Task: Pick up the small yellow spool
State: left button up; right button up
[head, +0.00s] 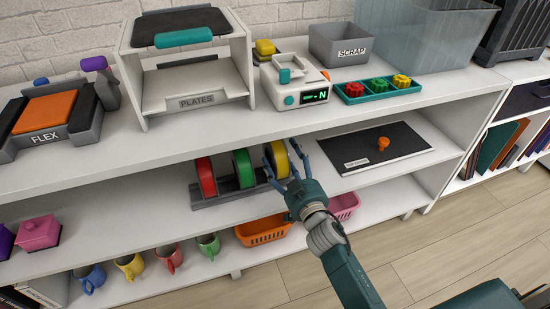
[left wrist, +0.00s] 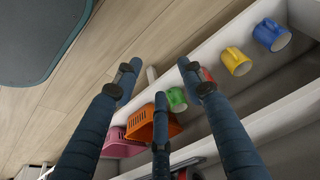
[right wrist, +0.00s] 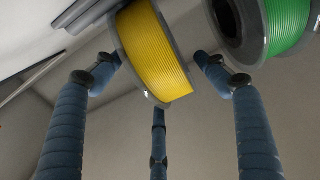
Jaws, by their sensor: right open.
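The yellow spool (head: 277,160) stands on edge at the right end of a dark rack (head: 215,198) on the middle shelf. A green spool (head: 243,168) and a red spool (head: 206,176) stand to its left. My right gripper (head: 281,157) is open with its fingers around the front of the yellow spool. In the right wrist view the yellow spool (right wrist: 153,50) lies between the spread fingers, its upper part cut off; contact cannot be told. The green spool (right wrist: 288,20) is close by at right. My left gripper (left wrist: 158,80) is open and empty, seen only in its wrist view.
The top shelf lies close above the spools, with a label device (head: 293,84) on it. A dark mat (head: 400,140) with an orange part lies right of the rack. Baskets (head: 262,230) and mugs (head: 130,266) are below.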

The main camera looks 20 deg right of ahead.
jog(key=shift+w+a, duration=0.1)
jog(key=shift+w, duration=1.05)
jog(key=w, duration=0.1)
jog(key=w+b, duration=0.1)
jog(key=w, duration=0.3)
jog(key=shift+a, duration=0.25)
pick_arm(q)
jog(key=w+d+r+t+h, duration=0.1)
jog(key=w+d+r+t, duration=0.2)
jog(key=w, duration=0.6)
jog(key=shift+r+t, duration=0.4)
jog(key=shift+t, duration=0.2)
pick_arm(e)
jog(key=c, duration=1.6)
